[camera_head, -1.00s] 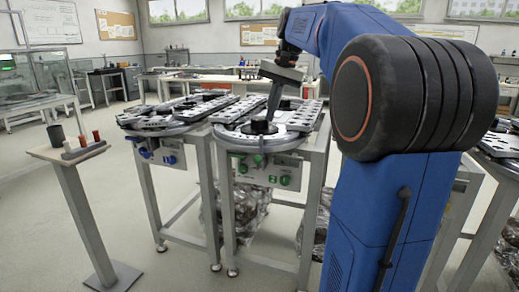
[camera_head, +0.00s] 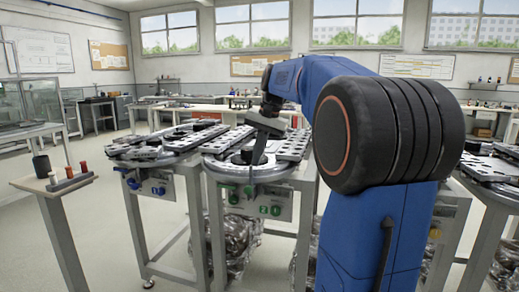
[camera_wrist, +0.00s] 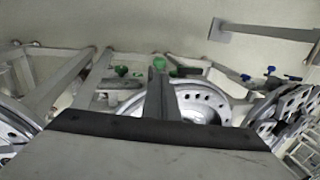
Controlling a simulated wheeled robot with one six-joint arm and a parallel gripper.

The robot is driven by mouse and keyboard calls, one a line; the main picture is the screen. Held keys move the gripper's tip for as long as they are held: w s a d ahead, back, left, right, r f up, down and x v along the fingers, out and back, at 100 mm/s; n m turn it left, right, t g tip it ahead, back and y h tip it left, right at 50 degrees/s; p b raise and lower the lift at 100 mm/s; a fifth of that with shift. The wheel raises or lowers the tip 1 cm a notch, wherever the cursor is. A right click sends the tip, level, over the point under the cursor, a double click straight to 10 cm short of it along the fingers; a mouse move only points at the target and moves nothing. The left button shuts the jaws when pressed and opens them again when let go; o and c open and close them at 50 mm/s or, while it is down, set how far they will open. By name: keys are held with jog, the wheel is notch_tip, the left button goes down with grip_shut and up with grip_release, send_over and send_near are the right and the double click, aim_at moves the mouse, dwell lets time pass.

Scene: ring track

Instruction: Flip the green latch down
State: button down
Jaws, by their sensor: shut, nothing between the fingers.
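The green-marked station, a round silver ring table (camera_head: 225,165) on a grey frame, stands in the middle of the head view. Small green parts (camera_head: 247,190) sit at its front rim, with green knobs on the panel below. In the wrist view a green part (camera_wrist: 159,63) shows just beyond my fingertips, and another green part (camera_wrist: 121,70) is to its left. I cannot tell surely which one is the latch or how it is turned. My gripper (camera_head: 258,157) points down over the ring table, shut and empty. Its fingers (camera_wrist: 160,78) partly cover the ring in the wrist view.
A blue-marked station (camera_head: 140,152) stands close on the left. A small stand (camera_head: 52,181) with a dark cup and pegs is at the far left. Another ring table (camera_head: 490,165) is at the right, behind my arm. The floor at left front is clear.

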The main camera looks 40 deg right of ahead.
aim_at(249, 186)
jog(key=x, duration=0.8)
jog(key=shift+f, duration=0.1)
notch_tip(249, 186, down, 7)
jog(key=shift+s+f, duration=0.1)
dwell(0.3)
jog(key=v, duration=1.4)
jog(key=shift+r, duration=0.25)
jog(key=shift+a, duration=0.1)
